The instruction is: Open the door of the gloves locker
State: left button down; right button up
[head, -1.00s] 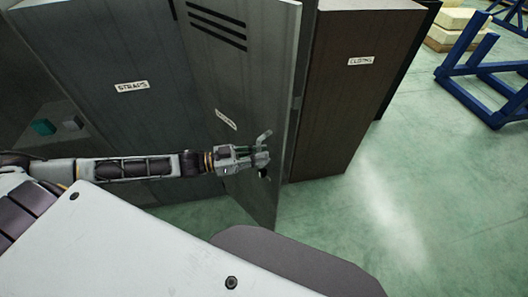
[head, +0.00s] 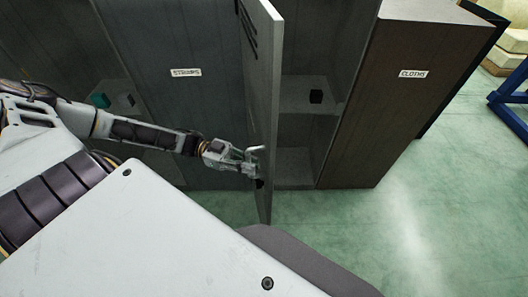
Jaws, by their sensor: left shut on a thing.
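The gloves locker door (head: 264,100) stands swung out, nearly edge-on to me, in the middle of the head view. Its label is out of sight at this angle. Behind it the open locker shows a shelf (head: 296,98) with a small black item (head: 316,96) on it. My left gripper (head: 254,162) is at the door's lower part, shut on the door handle (head: 256,151), though the fingers partly hide the contact. My right gripper is not in view.
The closed STRAPS locker (head: 185,110) stands to the left, and an open compartment with a teal item (head: 100,99) lies further left. The brown CLOTHS locker (head: 410,110) stands right. Green floor (head: 400,240) is clear in front. A blue frame (head: 512,105) stands far right.

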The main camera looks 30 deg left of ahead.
pick_arm(q)
jog(key=s+a+m+g, duration=0.3)
jog(key=s+a+g, duration=0.2)
jog(key=a, duration=0.6)
jog(key=shift+s+a, duration=0.15)
jog(key=shift+s, duration=0.55)
jog(key=c, duration=1.5)
grip_release()
jog(key=shift+o, duration=0.2)
jog(key=w+a, duration=0.1)
jog(key=a, duration=1.1)
jog(key=shift+w, duration=0.1)
